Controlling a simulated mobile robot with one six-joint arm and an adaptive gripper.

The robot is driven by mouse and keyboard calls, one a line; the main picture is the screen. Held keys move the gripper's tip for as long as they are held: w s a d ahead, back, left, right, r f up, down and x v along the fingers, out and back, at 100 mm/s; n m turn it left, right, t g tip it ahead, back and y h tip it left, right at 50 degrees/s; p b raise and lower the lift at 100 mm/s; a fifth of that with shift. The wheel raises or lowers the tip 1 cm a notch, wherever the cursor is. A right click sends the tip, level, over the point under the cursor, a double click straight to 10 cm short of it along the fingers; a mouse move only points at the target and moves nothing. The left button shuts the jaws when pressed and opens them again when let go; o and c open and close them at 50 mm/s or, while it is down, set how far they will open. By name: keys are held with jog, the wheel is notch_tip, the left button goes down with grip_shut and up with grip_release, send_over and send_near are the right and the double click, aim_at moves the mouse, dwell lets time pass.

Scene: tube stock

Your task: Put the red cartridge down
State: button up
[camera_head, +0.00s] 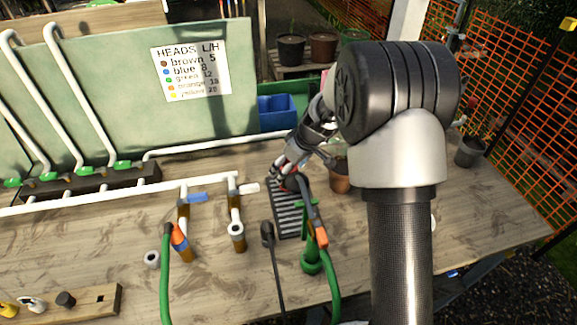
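My gripper (281,176) reaches down over the far end of a black-and-grey ribbed tray (289,222) on the wooden bench. A little red shows at the fingers, but it is too small to tell whether it is the red cartridge or part of the gripper. No red cartridge can be clearly made out elsewhere. The fingers are small and partly covered, so I cannot tell whether they are open or shut on something.
A green stand (311,262) with an orange-tipped hose tool is close in front of the tray. White pipes with blue (198,198) and white handles stand left. A terracotta pot (339,178) is right of the gripper. The bench's right side looks mostly clear.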

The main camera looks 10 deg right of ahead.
jog(key=s+r+m+p, duration=0.1)
jog(key=s+r+p, duration=0.1)
jog(key=s+r, duration=0.5)
jog(key=s+r+p, duration=0.1)
jog(key=s+r, duration=0.2)
jog(key=r, duration=0.8)
jog(key=s+r+m+h, duration=0.1)
jog(key=s+r+m, duration=0.1)
jog(key=s, duration=1.1)
jog(key=s+r+m+h, duration=0.1)
jog(key=s+r+m, duration=0.1)
jog(key=s, duration=1.1)
jog(key=shift+s+r+m+t+h, duration=0.2)
jog(key=shift+m+t+h, duration=0.1)
jog(key=shift+m, duration=0.6)
jog(key=shift+w, duration=0.1)
jog(key=shift+c, duration=0.3)
